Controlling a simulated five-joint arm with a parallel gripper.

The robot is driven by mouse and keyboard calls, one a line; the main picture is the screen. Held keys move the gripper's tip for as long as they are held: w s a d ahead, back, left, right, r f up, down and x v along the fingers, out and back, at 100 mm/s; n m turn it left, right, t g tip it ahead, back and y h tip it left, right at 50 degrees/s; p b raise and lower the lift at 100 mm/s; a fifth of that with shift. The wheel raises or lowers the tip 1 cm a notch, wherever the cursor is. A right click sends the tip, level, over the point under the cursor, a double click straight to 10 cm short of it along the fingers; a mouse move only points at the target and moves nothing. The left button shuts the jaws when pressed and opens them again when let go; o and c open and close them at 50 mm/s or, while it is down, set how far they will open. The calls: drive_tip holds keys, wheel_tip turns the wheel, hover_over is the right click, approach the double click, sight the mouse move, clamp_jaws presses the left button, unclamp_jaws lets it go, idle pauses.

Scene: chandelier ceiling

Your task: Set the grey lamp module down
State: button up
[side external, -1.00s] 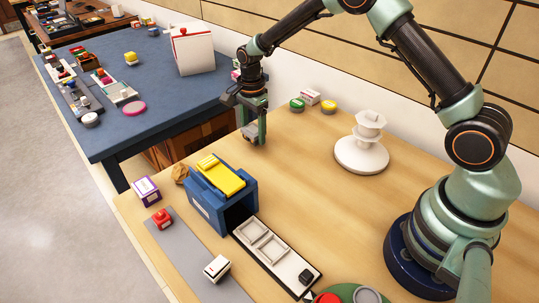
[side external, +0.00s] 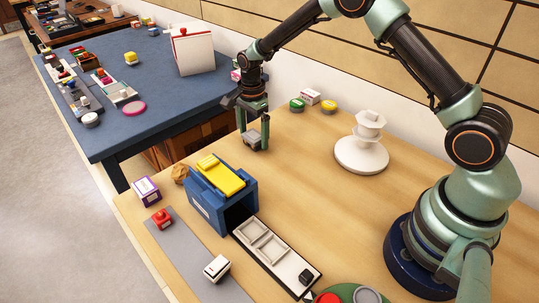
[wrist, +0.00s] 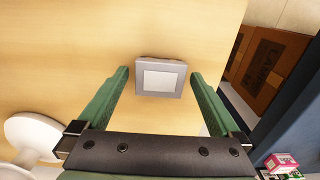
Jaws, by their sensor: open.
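The grey lamp module (side external: 251,138) is a small square block at the wooden table's far left part, between the fingertips of my gripper (side external: 254,140). In the wrist view its pale square top (wrist: 160,79) faces the camera. My gripper (wrist: 160,73) is open in that view, with a gap between the module and each green finger. The module appears to rest on the wood, though its underside is hidden.
A blue box with a yellow top (side external: 205,215) stands in front of the gripper. A white stepped stand (side external: 361,155) is to the right. Green and yellow round pieces (side external: 297,104) lie behind. Bare wood (side external: 305,185) lies between the box and the stand.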

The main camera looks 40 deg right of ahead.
sight(254, 135)
drive_tip(key=s+r+n+t, duration=0.1)
drive_tip(key=s+r+n, duration=0.1)
drive_tip(key=r, duration=0.8)
drive_tip(key=s+r+n+t, duration=0.1)
drive_tip(key=s+r+n, duration=0.2)
drive_tip(key=r, duration=0.6)
drive_tip(key=s+r+n+t, duration=0.1)
drive_tip(key=s+r+n, duration=0.1)
drive_tip(key=s+n, duration=0.4)
drive_tip(key=s+d+r+n+t, duration=0.1)
drive_tip(key=s+r+n+t, duration=0.1)
drive_tip(key=s+n, duration=0.5)
drive_tip(key=s, duration=0.4)
drive_tip(key=shift+d+r+t, duration=0.25)
drive_tip(key=shift+t, duration=0.05)
